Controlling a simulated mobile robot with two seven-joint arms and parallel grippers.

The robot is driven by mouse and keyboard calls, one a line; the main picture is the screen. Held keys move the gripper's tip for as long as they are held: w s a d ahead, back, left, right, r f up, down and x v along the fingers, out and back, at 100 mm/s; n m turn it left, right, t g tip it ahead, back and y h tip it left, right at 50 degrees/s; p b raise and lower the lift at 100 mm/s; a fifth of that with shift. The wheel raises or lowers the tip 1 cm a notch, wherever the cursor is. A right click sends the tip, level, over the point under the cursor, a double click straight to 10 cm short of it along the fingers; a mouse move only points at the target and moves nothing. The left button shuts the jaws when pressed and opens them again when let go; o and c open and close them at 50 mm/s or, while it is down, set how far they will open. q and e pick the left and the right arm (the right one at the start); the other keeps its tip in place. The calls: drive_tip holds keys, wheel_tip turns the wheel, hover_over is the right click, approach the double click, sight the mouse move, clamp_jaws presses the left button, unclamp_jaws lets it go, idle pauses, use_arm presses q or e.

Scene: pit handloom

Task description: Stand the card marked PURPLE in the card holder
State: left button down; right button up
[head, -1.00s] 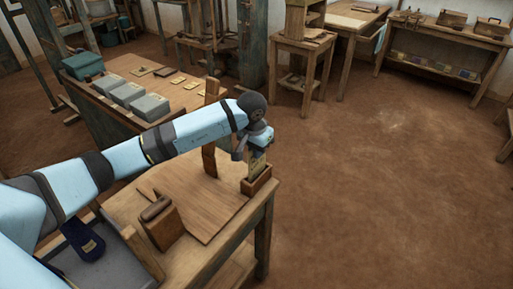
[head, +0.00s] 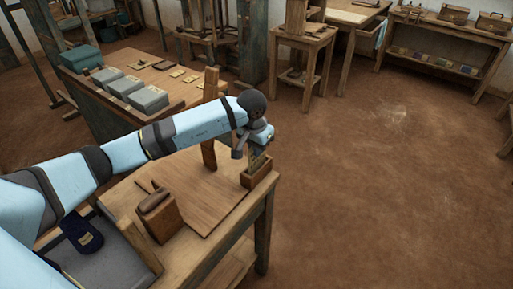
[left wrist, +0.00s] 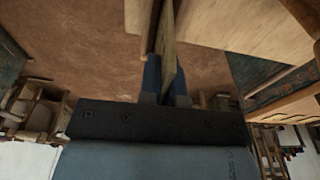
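The card holder (head: 258,179) is a small wooden box at the right corner of the near table. My left gripper (head: 259,146) is just above it, pointing down. It is shut on a yellowish card (head: 258,162), which is upright with its lower edge hidden inside or behind the holder's wall. I cannot tell whether the card rests on the bottom. The card's marking is too small to read. In the left wrist view the card (left wrist: 167,50) shows edge-on between the two fingers (left wrist: 166,85). My right gripper is not in view.
On the near table are a board (head: 185,195), a wooden block with a rounded top (head: 157,215) and an upright wooden post (head: 209,120). The table behind holds grey boxes (head: 148,99) and several small cards (head: 178,73). Bare floor (head: 390,190) lies to the right.

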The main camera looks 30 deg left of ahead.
use_arm(q)
drive_tip(key=c, duration=1.2)
unclamp_jaws()
drive_tip(key=shift+c, duration=0.2)
wheel_tip(320, 180, up, 14)
drive_tip(key=s, duration=0.1)
drive_tip(key=shift+s+a, duration=0.15)
drive_tip(key=shift+s, duration=0.2)
drive_tip(key=shift+f, duration=0.2)
